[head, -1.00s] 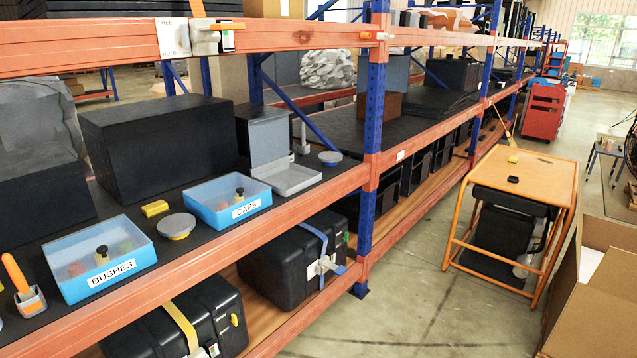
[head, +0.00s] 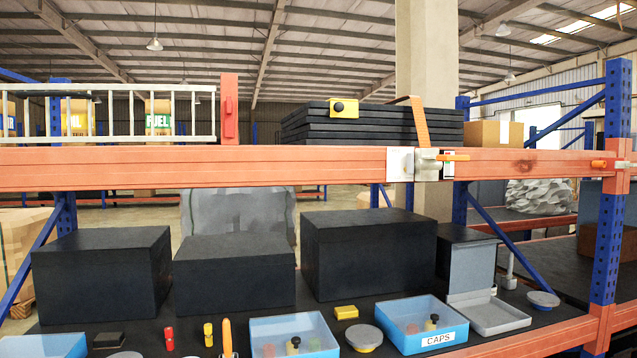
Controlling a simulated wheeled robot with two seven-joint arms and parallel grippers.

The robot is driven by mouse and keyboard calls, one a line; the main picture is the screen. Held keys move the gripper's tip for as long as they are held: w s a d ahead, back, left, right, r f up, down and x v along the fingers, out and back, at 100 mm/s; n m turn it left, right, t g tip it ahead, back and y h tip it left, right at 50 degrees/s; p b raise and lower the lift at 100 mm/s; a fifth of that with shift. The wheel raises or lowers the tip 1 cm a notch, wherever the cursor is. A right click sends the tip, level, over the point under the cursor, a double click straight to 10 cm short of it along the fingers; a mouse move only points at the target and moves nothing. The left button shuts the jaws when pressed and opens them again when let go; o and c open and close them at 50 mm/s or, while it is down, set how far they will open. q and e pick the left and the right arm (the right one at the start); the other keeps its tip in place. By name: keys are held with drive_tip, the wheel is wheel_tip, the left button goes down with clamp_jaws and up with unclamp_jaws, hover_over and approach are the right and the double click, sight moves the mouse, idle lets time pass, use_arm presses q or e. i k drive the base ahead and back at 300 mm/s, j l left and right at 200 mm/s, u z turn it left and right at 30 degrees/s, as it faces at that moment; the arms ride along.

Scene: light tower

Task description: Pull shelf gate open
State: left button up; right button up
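A white barred rail (head: 108,116), which looks like the shelf gate, stands along the upper shelf at the left in the head view. Its right end is by an orange upright block (head: 229,108) on the orange upper beam (head: 280,168). I cannot tell whether it is latched. Farther right on the beam is a grey latch-like fitting (head: 428,164) with an orange handle, beside a white plate (head: 400,164). An orange strap or bar (head: 417,118) rises above it. Neither of my grippers is in view.
Below the beam, a dark shelf holds black boxes (head: 234,274), a blue caps bin (head: 412,322), another blue bin (head: 292,335) and an open grey box (head: 490,300). A blue rack post (head: 611,180) stands at the right. Black flat panels (head: 370,125) are stacked on the upper shelf.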

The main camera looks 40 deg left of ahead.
sight(46, 90)
drive_tip(key=u, duration=2.25)
